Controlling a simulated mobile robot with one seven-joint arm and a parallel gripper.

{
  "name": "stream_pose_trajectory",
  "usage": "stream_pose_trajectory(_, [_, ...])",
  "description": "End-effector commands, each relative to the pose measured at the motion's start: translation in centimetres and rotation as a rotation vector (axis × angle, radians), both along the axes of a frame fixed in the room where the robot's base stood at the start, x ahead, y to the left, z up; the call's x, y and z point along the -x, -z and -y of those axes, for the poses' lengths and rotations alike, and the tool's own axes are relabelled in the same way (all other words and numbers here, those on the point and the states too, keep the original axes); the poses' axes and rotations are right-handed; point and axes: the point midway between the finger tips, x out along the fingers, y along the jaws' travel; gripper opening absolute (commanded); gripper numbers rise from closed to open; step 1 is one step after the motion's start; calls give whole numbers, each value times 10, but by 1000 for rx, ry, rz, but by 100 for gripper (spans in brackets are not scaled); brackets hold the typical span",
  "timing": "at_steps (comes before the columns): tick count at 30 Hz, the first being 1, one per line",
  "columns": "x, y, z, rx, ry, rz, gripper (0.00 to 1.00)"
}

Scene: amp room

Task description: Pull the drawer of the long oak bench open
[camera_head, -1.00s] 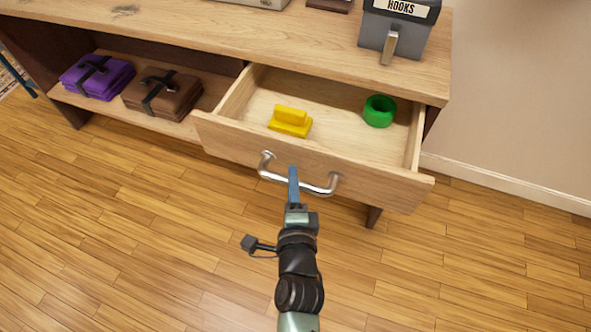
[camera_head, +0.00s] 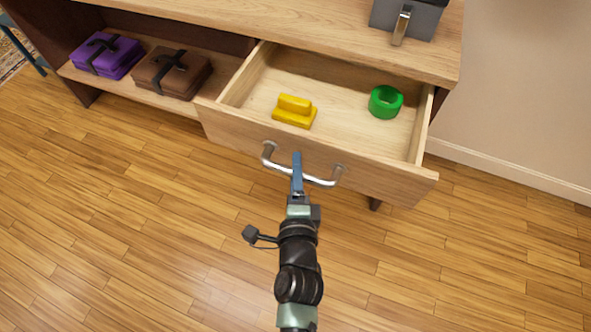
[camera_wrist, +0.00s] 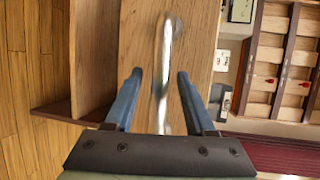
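The long oak bench (camera_head: 270,22) runs across the top of the head view. Its drawer (camera_head: 375,178) stands well out from the bench, with its inside showing. A curved metal handle (camera_head: 322,182) is on the drawer front; it also shows in the wrist view (camera_wrist: 162,80). My gripper (camera_head: 297,160) is at the handle's middle. In the wrist view, its two blue fingers (camera_wrist: 160,73) are apart, one on each side of the handle bar, with visible gaps. Whether a finger touches the bar elsewhere is unclear.
A yellow block (camera_head: 295,112) and a green ring (camera_head: 385,102) lie in the drawer. Purple (camera_head: 107,55) and brown (camera_head: 172,74) strapped bundles lie on the lower shelf at left. A grey box (camera_head: 425,20) stands on the bench top. The wooden floor in front is clear.

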Motion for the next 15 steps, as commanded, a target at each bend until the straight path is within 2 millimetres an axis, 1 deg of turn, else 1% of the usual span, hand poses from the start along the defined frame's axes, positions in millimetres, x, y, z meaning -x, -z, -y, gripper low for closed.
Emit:
stream_pose_trajectory(9, [3,0,-1,-1,-2,-1,55])
stream_pose_trajectory(11, [7,-1,-1,-2,-3,-1,55])
stream_pose_trajectory(14, [19,-3,0,-3,-4,-2,55])
stream_pose_trajectory(15, [26,-4,1,-1,-3,-4,55])
